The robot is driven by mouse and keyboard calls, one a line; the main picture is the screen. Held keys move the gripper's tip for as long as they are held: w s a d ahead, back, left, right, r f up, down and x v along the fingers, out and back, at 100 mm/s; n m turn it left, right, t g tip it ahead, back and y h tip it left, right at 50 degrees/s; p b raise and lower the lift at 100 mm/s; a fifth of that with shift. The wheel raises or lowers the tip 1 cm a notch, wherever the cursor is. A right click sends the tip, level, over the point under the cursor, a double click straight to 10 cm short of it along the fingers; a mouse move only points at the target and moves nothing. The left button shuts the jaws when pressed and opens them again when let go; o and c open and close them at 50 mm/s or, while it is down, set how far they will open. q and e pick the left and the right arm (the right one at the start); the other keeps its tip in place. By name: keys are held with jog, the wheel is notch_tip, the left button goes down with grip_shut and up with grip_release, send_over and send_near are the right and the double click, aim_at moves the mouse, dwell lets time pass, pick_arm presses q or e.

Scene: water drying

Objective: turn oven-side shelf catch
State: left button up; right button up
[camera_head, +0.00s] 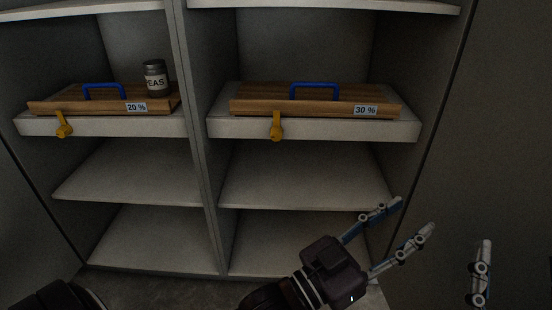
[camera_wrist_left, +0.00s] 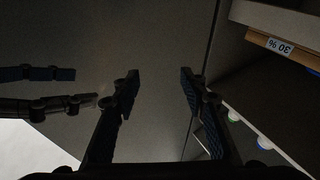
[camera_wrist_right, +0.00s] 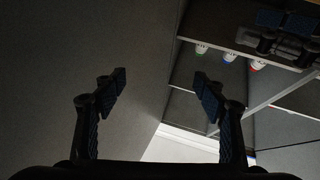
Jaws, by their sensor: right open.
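Two yellow catches hang on the front edges of two shelves: one on the left shelf (camera_head: 63,125) and one on the right shelf (camera_head: 276,127). Both hang down below wooden boards. No oven shows, so I cannot tell which is oven-side. My left gripper (camera_head: 412,217) is open and empty, below and to the right of the right catch and apart from it. Its spread fingers show in the left wrist view (camera_wrist_left: 159,78). My right gripper is only partly seen at the head view's right edge; in the right wrist view (camera_wrist_right: 160,80) it is open and empty.
A wooden board marked 20 % (camera_head: 105,106) and one marked 30 % (camera_head: 315,108) carry blue handles. The lower shelves (camera_head: 300,180) look empty. Small coloured-marked items (camera_wrist_right: 229,57) show in the right wrist view.

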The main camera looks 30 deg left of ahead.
pick_arm(q)
notch_tip(320, 180, down, 4)
jog(key=w+d+g, duration=0.2)
jog(key=n+g+y, duration=0.1)
jog(key=n+y, duration=1.1)
jog(key=y, duration=0.8)
send_near(276, 136)
jog(key=x, duration=0.2)
jog(key=b+x, duration=0.1)
jog(key=x, duration=0.5)
jog(key=shift+w+a, duration=0.5)
jog(key=shift+w, duration=0.25)
pick_arm(e)
jog(key=s+r+t+y, duration=0.1)
jog(key=s+r+t, duration=0.2)
jog(key=s+r, duration=0.2)
jog(key=shift+d+r, duration=0.15)
jog(key=shift+d, duration=0.2)
